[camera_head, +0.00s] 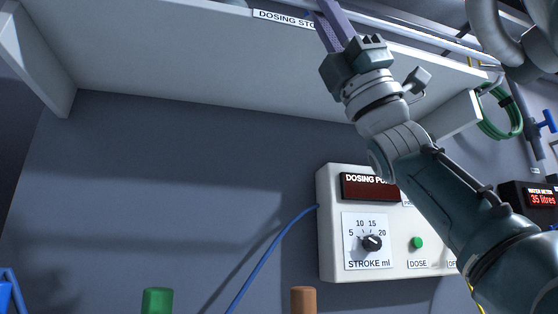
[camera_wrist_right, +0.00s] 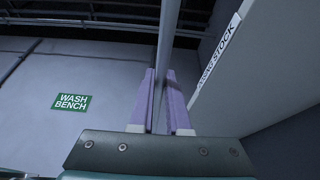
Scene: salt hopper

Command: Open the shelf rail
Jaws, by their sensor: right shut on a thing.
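The shelf rail (camera_head: 430,38) is a thin grey bar along the front edge of the white shelf (camera_head: 200,60), at the top of the head view. My right gripper (camera_head: 328,12) reaches up to it, its purple fingers partly cut off by the picture's top edge. In the right wrist view, the rail (camera_wrist_right: 169,35) runs between the two purple fingers of my right gripper (camera_wrist_right: 161,74), which is shut on it. The shelf's "DOSING STOCK" label (camera_wrist_right: 220,50) is to the right there. My left gripper is not in view.
Below the shelf, a white dosing pump box (camera_head: 335,225) with a knob hangs on the wall, partly behind my right arm. A blue tube (camera_head: 262,255) runs from it. Pipes (camera_head: 495,30) and a green hose (camera_head: 490,125) are at right. A "WASH BENCH" sign (camera_wrist_right: 72,102) is on the wall.

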